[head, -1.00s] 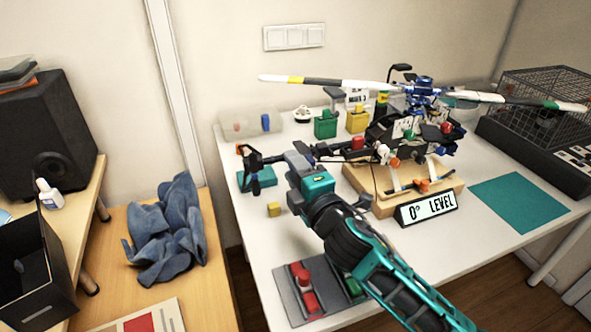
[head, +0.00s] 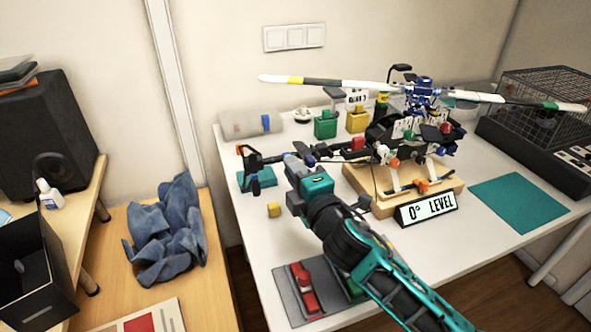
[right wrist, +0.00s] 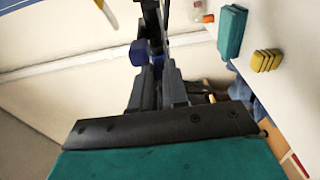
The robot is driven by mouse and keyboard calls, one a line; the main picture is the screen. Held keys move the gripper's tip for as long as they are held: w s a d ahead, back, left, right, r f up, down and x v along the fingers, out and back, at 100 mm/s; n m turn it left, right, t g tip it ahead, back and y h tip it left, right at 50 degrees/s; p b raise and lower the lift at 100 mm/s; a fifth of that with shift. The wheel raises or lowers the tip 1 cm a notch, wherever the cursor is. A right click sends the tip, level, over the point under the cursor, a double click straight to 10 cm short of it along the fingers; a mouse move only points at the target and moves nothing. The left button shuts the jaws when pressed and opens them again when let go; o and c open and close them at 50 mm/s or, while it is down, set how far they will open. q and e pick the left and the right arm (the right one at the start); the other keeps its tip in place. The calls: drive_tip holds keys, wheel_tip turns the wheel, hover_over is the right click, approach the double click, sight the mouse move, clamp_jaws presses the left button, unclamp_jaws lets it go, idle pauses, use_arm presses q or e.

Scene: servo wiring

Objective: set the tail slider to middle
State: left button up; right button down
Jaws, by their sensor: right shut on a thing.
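A model helicopter (head: 405,130) stands on a wooden base, its dark tail boom reaching left to the tail rotor (head: 250,160). My right gripper (head: 296,160) is at the tail boom, between the tail rotor and the body. In the right wrist view its fingers (right wrist: 158,68) are closed around a dark part at the boom. A blue knob (right wrist: 139,53) shows right at the fingertips; I take it for the tail slider. The fingers partly hide it, so its position along the boom cannot be told. My left gripper is not in view.
A "0° LEVEL" sign (head: 426,208) stands before the wooden base (head: 450,190). A teal block (head: 257,182) and yellow block (head: 274,210) lie near the tail. A grey panel with red parts (head: 289,290) is below my arm. A cage (head: 545,110) stands at right.

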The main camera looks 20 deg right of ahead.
drive_tip(key=shift+a, duration=0.3)
drive_tip(key=c, duration=1.1)
unclamp_jaws()
drive_tip(key=s, duration=0.4)
drive_tip(key=s+d, duration=0.1)
drive_tip(key=s, duration=0.8)
drive_tip(key=shift+d+b, duration=0.3)
